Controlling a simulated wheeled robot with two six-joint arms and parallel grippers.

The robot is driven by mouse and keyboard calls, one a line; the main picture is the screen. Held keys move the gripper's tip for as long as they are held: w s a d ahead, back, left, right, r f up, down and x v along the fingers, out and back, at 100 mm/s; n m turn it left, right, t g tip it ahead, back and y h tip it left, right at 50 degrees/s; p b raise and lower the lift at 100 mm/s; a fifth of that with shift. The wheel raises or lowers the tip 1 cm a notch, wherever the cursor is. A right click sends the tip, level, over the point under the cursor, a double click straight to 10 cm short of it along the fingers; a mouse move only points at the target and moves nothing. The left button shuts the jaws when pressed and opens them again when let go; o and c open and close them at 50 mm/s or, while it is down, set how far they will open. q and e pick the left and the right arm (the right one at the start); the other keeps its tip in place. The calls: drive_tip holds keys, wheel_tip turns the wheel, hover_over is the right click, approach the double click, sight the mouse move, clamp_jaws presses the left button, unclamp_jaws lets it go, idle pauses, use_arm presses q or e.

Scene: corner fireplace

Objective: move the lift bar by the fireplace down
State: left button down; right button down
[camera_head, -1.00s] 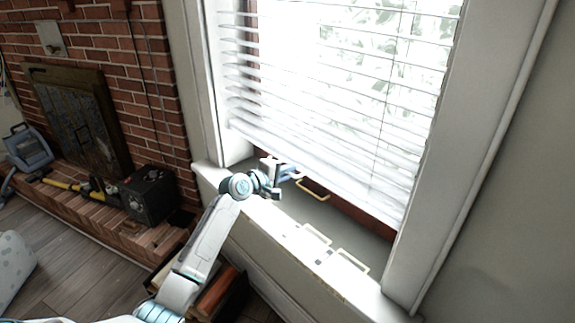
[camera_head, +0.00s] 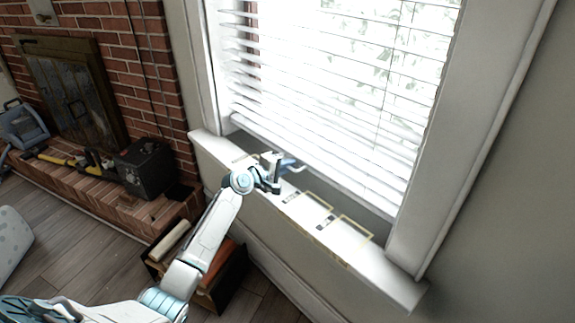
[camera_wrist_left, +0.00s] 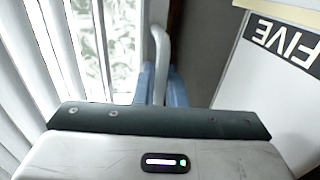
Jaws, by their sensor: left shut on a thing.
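The lift bar (camera_wrist_left: 160,48) shows in the left wrist view as a pale, bent bar, running up from between the two blue fingertips. My left gripper (camera_head: 289,166) is shut on it, just under the low edge of the window blind (camera_head: 340,110) and above the sill. In the left wrist view its blue fingers (camera_wrist_left: 160,88) close around the bar's lower end, which they partly hide. In the head view the bar is too small and covered to make out. My right gripper is not in view.
The white sill (camera_head: 385,268) bears pale rectangular outlines; a label reading FIVE (camera_wrist_left: 283,39) shows in the wrist view. The brick fireplace (camera_head: 155,65) stands left, with a dark box (camera_head: 147,167) on its hearth. A crate of books (camera_head: 215,285) stands below the sill.

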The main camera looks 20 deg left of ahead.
use_arm(q)
drive_tip(key=shift+f, duration=0.1)
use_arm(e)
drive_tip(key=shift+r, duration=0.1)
use_arm(q)
drive_tip(key=c, duration=1.6)
unclamp_jaws()
drive_tip(key=shift+c, duration=0.2)
